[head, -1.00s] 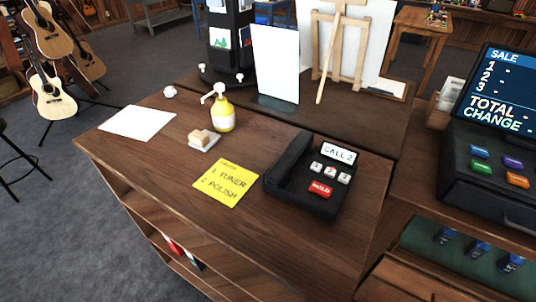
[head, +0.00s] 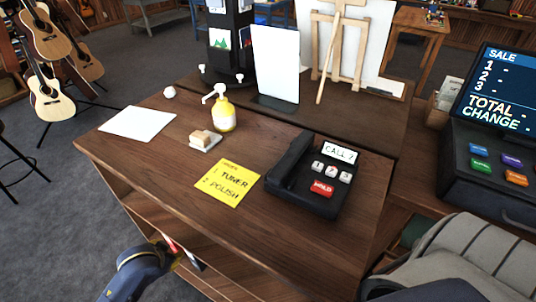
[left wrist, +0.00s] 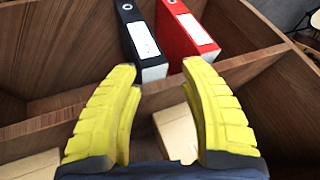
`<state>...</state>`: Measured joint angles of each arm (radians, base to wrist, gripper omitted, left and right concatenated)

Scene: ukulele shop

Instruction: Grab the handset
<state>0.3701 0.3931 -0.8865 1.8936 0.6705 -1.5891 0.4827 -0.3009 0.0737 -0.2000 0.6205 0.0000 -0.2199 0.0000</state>
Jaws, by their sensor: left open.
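The handset (head: 288,161) is a long black bar lying along the left side of the black desk phone (head: 318,206). The phone stands on the right part of the wooden counter and has white keys, a red key and a small display. My left gripper (head: 176,252) is low at the front of the counter, well below and left of the phone. In the left wrist view its yellow fingers (left wrist: 160,75) are spread apart with nothing between them, facing the shelf under the counter. The handset is not in the left wrist view. My right gripper does not show.
A yellow note (head: 227,183), a soap pump bottle (head: 223,112), a sponge (head: 201,138) and white paper (head: 138,122) lie on the counter. A cash register (head: 490,150) stands at right. The shelf holds a black binder (left wrist: 140,45) and a red binder (left wrist: 187,32).

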